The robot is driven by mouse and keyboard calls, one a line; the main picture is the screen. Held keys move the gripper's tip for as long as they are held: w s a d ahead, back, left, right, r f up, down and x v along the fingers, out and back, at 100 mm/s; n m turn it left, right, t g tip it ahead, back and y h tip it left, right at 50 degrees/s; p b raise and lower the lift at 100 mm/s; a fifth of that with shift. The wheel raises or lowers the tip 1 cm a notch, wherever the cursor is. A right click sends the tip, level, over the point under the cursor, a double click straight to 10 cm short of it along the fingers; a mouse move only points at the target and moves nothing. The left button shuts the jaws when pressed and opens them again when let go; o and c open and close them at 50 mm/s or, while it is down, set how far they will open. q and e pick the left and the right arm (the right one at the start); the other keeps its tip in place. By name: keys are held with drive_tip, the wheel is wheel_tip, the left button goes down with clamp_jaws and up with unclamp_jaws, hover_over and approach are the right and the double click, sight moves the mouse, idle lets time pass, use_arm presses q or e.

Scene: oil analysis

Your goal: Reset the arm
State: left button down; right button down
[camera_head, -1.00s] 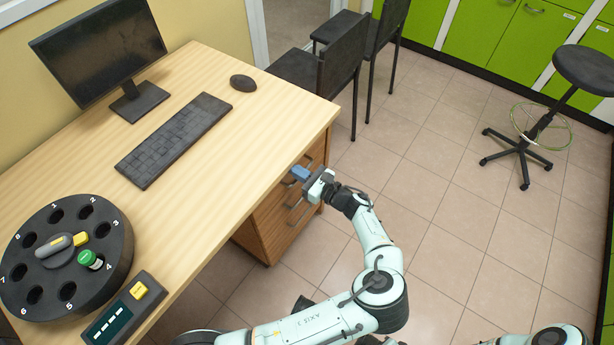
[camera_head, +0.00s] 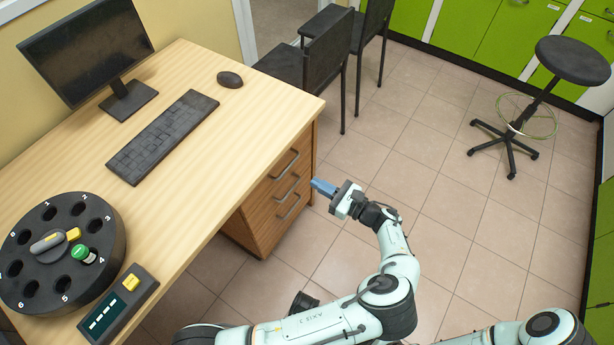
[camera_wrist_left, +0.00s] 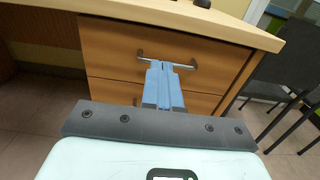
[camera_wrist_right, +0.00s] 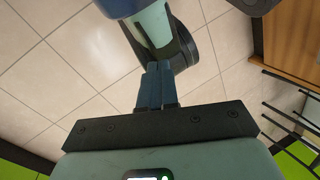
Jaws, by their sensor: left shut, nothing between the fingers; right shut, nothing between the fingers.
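My left gripper (camera_head: 322,187) is shut and empty, in the air in front of the desk's wooden drawers (camera_head: 275,205). In the left wrist view its blue fingers (camera_wrist_left: 163,88) lie together and overlap the picture of a drawer handle (camera_wrist_left: 167,60); in the head view the fingers are to the right of the handles and look apart from them. My right gripper is out of the head view. In the right wrist view its blue fingers (camera_wrist_right: 157,86) are shut and empty, with floor and part of my own arm beyond them.
The desk (camera_head: 240,120) bears a black round rotor with numbered holes (camera_head: 110,240), a green-capped vial (camera_head: 83,254), a control box (camera_head: 140,297), keyboard (camera_head: 163,137), mouse (camera_head: 230,79) and monitor (camera_head: 85,50). Black chairs (camera_head: 325,65) and a stool (camera_head: 572,60) stand beyond. The tiled floor (camera_head: 430,150) between is clear.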

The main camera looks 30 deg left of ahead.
use_arm(q)
drive_tip(key=shift+d, duration=0.4)
